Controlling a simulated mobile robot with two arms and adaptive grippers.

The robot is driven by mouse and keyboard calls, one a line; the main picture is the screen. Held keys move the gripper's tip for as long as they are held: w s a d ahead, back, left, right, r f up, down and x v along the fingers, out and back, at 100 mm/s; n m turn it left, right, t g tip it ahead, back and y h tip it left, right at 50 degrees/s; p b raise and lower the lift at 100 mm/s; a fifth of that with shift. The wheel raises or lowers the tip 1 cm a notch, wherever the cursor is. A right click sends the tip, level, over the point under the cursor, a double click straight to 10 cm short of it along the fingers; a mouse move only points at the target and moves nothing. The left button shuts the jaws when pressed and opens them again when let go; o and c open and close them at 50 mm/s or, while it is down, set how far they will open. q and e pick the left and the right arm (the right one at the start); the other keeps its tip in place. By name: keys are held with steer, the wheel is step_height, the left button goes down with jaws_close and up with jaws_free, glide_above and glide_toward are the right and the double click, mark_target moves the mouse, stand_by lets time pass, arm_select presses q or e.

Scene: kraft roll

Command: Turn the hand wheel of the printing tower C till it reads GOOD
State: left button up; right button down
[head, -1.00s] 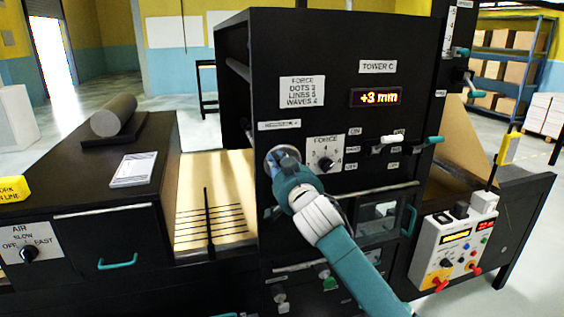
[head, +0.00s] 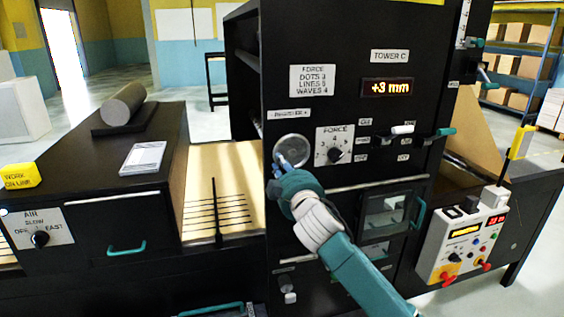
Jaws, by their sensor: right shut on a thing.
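The printing tower C (head: 345,30) is a tall black cabinet with a label reading TOWER C. Its orange display (head: 387,87) reads +3 mm. The hand wheel (head: 296,146) is a round grey disc on the left of the tower's front. My right gripper (head: 282,163) is shut on the wheel's handle at the lower left of the disc. The fingers and wrist hide the handle and part of the lower rim. My left gripper is not in view.
A FORCE dial (head: 335,147) and several levers with a teal-ended handle (head: 440,133) sit right of the wheel. A white control box (head: 462,238) stands at the lower right. A black cabinet with a grey roll (head: 123,104) on top is at the left.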

steer(key=shift+d+f+n, duration=0.15)
steer(key=shift+f+n, duration=0.3)
steer(key=shift+n, duration=0.6)
steer(key=shift+d+f+n, duration=0.15)
steer(key=shift+f+n, duration=0.3)
steer(key=shift+n, duration=0.6)
steer(key=c, duration=1.7)
jaws_free()
steer(key=shift+w, duration=0.1)
steer(key=shift+r, duration=0.1)
steer(key=v, duration=1.2)
